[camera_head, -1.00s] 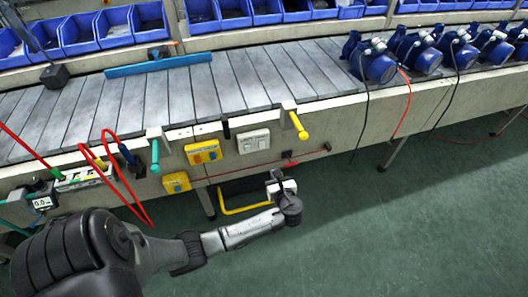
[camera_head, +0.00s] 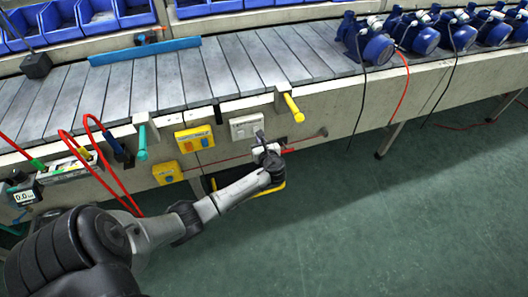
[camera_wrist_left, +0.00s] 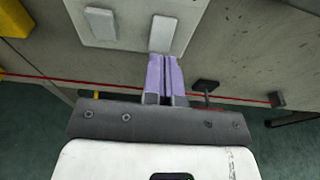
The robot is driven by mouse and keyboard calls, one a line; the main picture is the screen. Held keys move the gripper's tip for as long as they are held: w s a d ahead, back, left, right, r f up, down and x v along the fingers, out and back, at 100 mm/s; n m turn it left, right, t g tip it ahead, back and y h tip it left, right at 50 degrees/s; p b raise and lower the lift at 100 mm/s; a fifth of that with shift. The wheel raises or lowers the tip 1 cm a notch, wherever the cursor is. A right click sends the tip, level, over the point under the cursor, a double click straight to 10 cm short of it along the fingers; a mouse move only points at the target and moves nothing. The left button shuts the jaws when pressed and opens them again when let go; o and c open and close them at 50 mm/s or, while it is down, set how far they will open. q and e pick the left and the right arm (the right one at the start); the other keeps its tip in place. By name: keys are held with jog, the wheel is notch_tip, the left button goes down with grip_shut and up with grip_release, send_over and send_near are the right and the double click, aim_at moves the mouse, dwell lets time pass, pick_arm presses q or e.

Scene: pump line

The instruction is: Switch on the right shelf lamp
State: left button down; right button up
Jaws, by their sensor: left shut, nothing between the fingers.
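A pale switch plate (camera_head: 246,126) with two rockers is on the front side of the conveyor frame. The wrist view shows the plate (camera_wrist_left: 130,22) close up, with a left rocker (camera_wrist_left: 101,23) and a right rocker (camera_wrist_left: 162,33). My left gripper (camera_head: 262,139) is just below the plate's right part. Its lilac fingers (camera_wrist_left: 163,62) are shut together and empty, with their tips right under the right rocker. I cannot tell whether they touch it. The shelf lamps are not in view. My right gripper is not in view.
Left of the plate are a yellow switch box (camera_head: 194,139) and a lower yellow box (camera_head: 167,173). A yellow handle (camera_head: 293,107) and a teal handle (camera_head: 142,142) stick out from the frame. Blue pumps (camera_head: 370,42) stand at the belt's right. The floor in front is clear.

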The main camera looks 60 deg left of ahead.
pick_arm(q)
jog(key=shift+b+x, duration=0.45)
jog(key=shift+x, duration=0.75)
jog(key=s+d+f+y+p, duration=0.1)
jog(key=d+p, duration=0.1)
jog(key=d, duration=0.4)
jog(key=s+d+f+t+y+p, duration=0.1)
jog(key=s+d+y+p, duration=0.1)
jog(key=d, duration=0.5)
jog(key=shift+f+y, duration=0.3)
jog(key=shift+f, duration=0.05)
